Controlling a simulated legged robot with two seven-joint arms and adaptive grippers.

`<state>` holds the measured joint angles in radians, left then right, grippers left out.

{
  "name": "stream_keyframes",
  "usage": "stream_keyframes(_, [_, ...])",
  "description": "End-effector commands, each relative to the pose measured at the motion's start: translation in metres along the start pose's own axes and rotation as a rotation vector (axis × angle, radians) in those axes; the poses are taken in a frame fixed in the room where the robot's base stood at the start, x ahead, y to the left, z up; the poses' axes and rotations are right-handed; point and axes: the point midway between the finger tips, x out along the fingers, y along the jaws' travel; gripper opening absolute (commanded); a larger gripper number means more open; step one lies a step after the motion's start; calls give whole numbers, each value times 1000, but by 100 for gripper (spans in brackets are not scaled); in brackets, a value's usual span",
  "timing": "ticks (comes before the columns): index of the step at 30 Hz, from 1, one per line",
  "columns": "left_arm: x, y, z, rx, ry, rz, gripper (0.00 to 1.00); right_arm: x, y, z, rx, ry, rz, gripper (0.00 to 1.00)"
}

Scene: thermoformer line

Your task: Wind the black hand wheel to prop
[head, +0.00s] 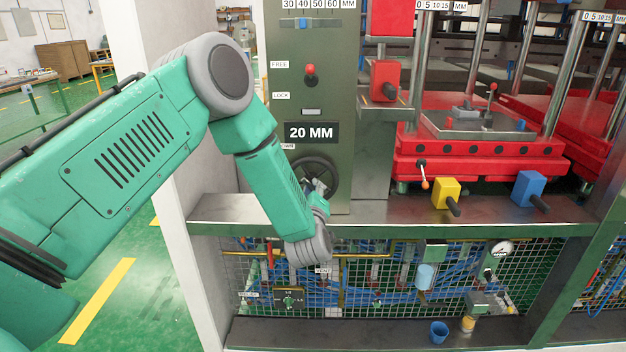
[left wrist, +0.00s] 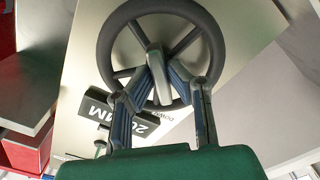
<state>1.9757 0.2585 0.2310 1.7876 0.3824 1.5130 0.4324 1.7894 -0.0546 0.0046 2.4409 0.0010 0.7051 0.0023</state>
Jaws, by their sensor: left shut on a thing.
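The black hand wheel (head: 316,172) is on the grey-green panel, just below a black "20 MM" plate (head: 311,132). My left gripper (head: 322,188) is at the lower part of the wheel in the head view. In the left wrist view the wheel (left wrist: 104,47) fills the top, and my left gripper (left wrist: 147,84) is shut on the wheel's grey handle (left wrist: 155,68). The fingers partly hide the handle and the lower rim. My right gripper is not in view.
Above the plate is a red-knobbed lever (head: 310,72) between FREE and LOCK labels. A slider scale (head: 304,23) is higher up. A metal ledge (head: 390,208) runs below the wheel, with yellow (head: 446,192) and blue (head: 528,188) blocks on its right.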

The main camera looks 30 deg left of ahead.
Motion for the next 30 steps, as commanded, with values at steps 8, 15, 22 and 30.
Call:
stream_keyframes(8, [0, -6, -1, 18, 2, -10, 0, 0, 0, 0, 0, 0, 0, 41])
stream_keyframes(15, [1, -5, -2, 221, 2, -9, 0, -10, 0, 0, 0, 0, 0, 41])
stream_keyframes(22, [1, -7, -2, 249, 3, -11, 0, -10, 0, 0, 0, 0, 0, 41])
stream_keyframes(30, [0, -5, -2, 410, 0, -8, 0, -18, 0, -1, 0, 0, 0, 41])
